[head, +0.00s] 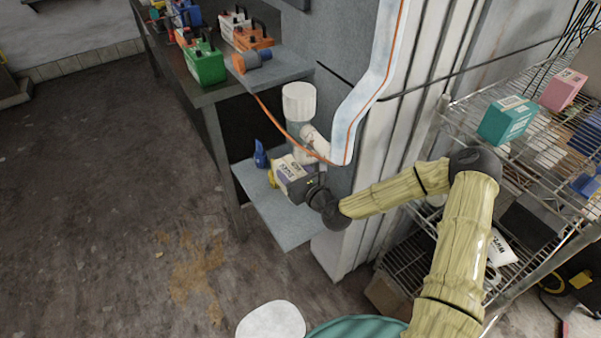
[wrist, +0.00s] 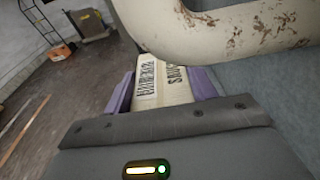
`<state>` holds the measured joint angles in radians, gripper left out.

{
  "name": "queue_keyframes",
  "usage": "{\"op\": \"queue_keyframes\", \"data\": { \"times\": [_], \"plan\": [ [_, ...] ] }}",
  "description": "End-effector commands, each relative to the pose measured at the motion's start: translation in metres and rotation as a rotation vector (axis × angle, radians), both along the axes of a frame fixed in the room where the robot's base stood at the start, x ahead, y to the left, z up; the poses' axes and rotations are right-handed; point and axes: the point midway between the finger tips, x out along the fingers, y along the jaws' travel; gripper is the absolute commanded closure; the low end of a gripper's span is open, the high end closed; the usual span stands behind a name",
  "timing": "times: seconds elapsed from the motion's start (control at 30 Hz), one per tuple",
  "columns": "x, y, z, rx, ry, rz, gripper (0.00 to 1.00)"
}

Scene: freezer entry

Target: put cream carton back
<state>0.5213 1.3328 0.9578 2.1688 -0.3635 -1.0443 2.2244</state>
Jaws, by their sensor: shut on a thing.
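The cream carton (head: 290,164) with dark printing is held above the low grey shelf (head: 283,222). It also shows in the wrist view (wrist: 160,85), with large dark letters on its near faces. My gripper (head: 297,178) is shut on it, with a purple finger on each side in the wrist view (wrist: 162,92). The carton's far end and underside are hidden. I cannot tell whether it touches the shelf.
A white pipe (head: 299,104) stands close behind the carton and crosses the top of the wrist view (wrist: 250,28). A blue bottle (head: 260,155) and a yellow item (head: 271,178) are near the carton. A wire rack (head: 470,122) with boxes stands at right. The shelf's front is clear.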

Motion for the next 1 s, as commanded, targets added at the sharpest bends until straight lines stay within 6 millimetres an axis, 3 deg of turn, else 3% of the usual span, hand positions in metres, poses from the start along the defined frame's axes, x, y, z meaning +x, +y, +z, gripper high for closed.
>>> {"op": "queue_keyframes", "data": {
  "times": [0.6,0.73,1.0],
  "plan": [
    [-0.081,0.120,0.002,0.004,-0.002,0.000,0.93],
    [-0.092,0.137,0.002,0.004,-0.003,0.002,0.93],
    [-0.097,0.144,0.002,0.001,-0.005,0.000,0.93]
  ]
}}
